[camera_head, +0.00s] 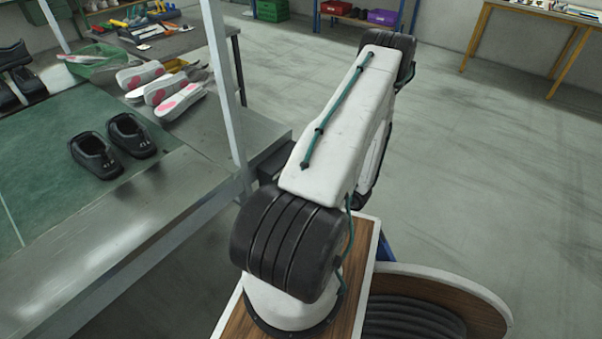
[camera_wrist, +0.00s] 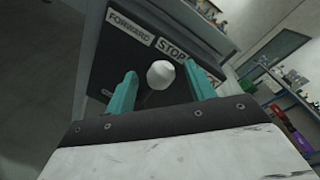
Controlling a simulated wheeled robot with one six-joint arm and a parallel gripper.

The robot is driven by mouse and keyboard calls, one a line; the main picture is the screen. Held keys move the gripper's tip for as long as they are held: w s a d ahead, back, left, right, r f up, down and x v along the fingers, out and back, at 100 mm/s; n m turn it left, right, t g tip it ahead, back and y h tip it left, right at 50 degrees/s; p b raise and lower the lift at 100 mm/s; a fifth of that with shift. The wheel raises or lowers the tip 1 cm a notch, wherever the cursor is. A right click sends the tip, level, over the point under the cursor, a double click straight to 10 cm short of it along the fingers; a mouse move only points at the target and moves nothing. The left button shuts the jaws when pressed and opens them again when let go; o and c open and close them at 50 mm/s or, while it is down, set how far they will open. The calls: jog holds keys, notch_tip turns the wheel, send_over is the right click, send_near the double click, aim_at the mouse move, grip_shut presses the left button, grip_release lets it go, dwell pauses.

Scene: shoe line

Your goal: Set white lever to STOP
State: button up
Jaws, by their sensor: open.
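In the wrist view the white lever's round knob (camera_wrist: 160,74) shows between the two teal fingers of my gripper (camera_wrist: 162,88). The fingers stand apart, one on each side of the knob, and I cannot tell whether either touches it. The lever sits on a dark panel (camera_wrist: 118,52) with a FORWARD label (camera_wrist: 130,26) on the left and a STOP label (camera_wrist: 172,48) to its right. A third label (camera_wrist: 208,78) is partly hidden behind the right finger. The knob appears just below the STOP label. The lever and gripper are not visible in the head view.
Open floor (camera_head: 480,150) lies to the right. Shelving (camera_wrist: 285,95) shows at right in the wrist view.

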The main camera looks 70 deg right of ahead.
jog(key=v, duration=0.7)
jog(key=shift+s, duration=0.15)
dwell(0.3)
